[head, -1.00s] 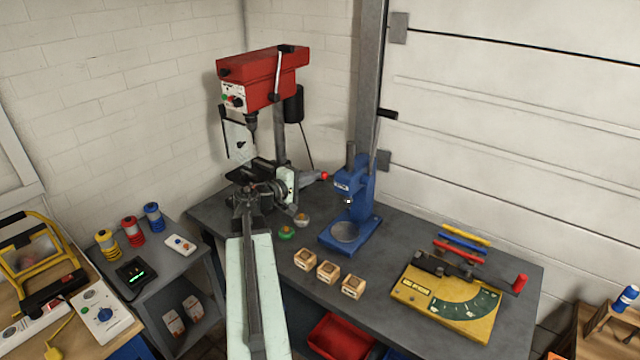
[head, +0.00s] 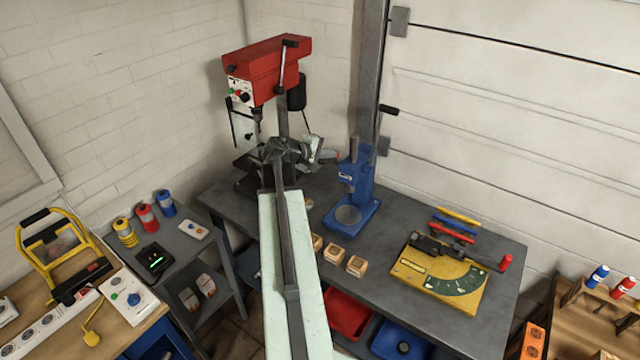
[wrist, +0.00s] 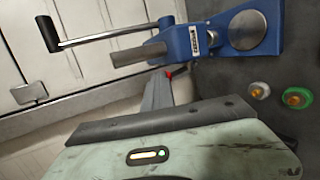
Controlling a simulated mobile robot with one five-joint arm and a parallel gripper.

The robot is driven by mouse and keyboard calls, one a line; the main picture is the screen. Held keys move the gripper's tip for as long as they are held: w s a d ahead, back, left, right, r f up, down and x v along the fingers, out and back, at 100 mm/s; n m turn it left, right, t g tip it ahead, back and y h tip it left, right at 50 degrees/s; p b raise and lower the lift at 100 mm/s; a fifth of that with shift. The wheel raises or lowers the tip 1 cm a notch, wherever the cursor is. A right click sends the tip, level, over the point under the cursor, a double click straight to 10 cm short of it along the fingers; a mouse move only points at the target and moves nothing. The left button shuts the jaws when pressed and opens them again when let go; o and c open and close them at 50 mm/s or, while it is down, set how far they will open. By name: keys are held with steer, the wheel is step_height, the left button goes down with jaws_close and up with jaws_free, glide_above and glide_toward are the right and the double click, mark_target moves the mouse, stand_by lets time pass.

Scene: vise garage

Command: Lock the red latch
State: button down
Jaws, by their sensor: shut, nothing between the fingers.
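I cannot tell for sure which part is the red latch. A red-tipped handle (head: 505,262) stands at the right end of the yellow plate tool (head: 462,290) on the grey bench. A small red piece (head: 329,154) shows at the far end of my gripper (head: 322,156) in the head view, left of the blue press (head: 352,195). It also shows in the wrist view (wrist: 171,72), at the end of the grey fingers. I cannot tell whether it belongs to my gripper. My gripper is shut and empty, above the bench in front of the drill press (head: 265,70).
The wrist view shows the blue press (wrist: 225,38) and its long lever (wrist: 110,36) close ahead. Small wooden blocks (head: 333,253) stand on the bench (head: 390,260) beside my arm. Coloured bars (head: 456,225) lie behind the yellow tool. A side table (head: 185,250) stands left.

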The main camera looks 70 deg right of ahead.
steer(key=shift+w+d, duration=0.1)
steer(key=shift+w, duration=0.25)
steer(key=shift+r, duration=0.1)
steer(key=d+r+p+v, duration=0.1)
steer(key=r+p+v, duration=0.1)
steer(key=p+v, duration=0.7)
steer(key=v, duration=0.5)
steer(key=shift+s+a+r, duration=0.2)
steer(key=shift+s+r, duration=0.1)
steer(key=shift+r, duration=0.1)
